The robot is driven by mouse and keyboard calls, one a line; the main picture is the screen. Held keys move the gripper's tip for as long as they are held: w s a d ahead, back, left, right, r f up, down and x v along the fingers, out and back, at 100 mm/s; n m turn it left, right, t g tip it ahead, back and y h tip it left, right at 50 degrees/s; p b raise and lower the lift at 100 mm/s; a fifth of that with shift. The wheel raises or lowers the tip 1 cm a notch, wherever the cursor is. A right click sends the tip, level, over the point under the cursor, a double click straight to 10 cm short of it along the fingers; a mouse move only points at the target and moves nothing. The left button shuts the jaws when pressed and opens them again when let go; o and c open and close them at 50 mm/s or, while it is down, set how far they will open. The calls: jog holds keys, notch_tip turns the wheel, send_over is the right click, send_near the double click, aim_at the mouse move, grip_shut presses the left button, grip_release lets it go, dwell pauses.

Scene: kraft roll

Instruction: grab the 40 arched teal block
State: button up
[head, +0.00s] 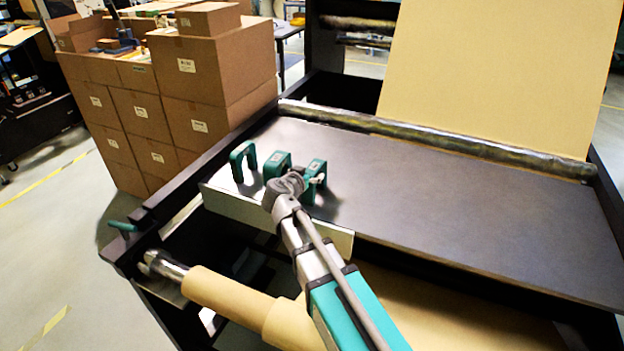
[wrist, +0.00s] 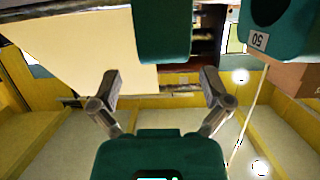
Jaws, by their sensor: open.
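Three teal arched blocks stand in a row on the table's left end in the head view: a left one (head: 243,160), a middle one (head: 277,163) and a right one (head: 316,176). I cannot read any number on them there. My gripper (head: 297,180) is close to the middle and right blocks and partly covers them. In the wrist view my gripper (wrist: 161,80) is open, with nothing between its fingers. One teal block (wrist: 164,30) is beyond the fingers, its label unseen. Another teal block (wrist: 280,15), labelled 50, is at the upper right.
A metal bar (head: 430,138) runs along the table's back, before a sheet of kraft paper (head: 495,70). The dark tabletop (head: 460,200) right of the blocks is clear. Stacked cartons (head: 215,75) stand behind on the left. A kraft roll (head: 230,298) lies below the front edge.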

aim_at(314, 166)
jog(key=shift+a+b+x, duration=0.2)
jog(key=shift+b+x, duration=0.45)
jog(key=shift+x, duration=1.85)
jog(key=shift+w, duration=0.1)
grip_shut()
jog(key=shift+r, duration=0.15)
jog(key=shift+r, duration=0.1)
notch_tip(314, 166, up, 2)
jog(key=shift+r+p, duration=0.1)
jog(key=shift+p, duration=1.15)
jog(key=s+d+r+p, duration=0.6)
jog(key=s+r+p, duration=0.4)
jog(key=s, duration=0.2)
jog(key=shift+s+r+p, duration=0.2)
jog(key=shift+s+p, duration=0.1)
jog(key=shift+s, duration=0.05)
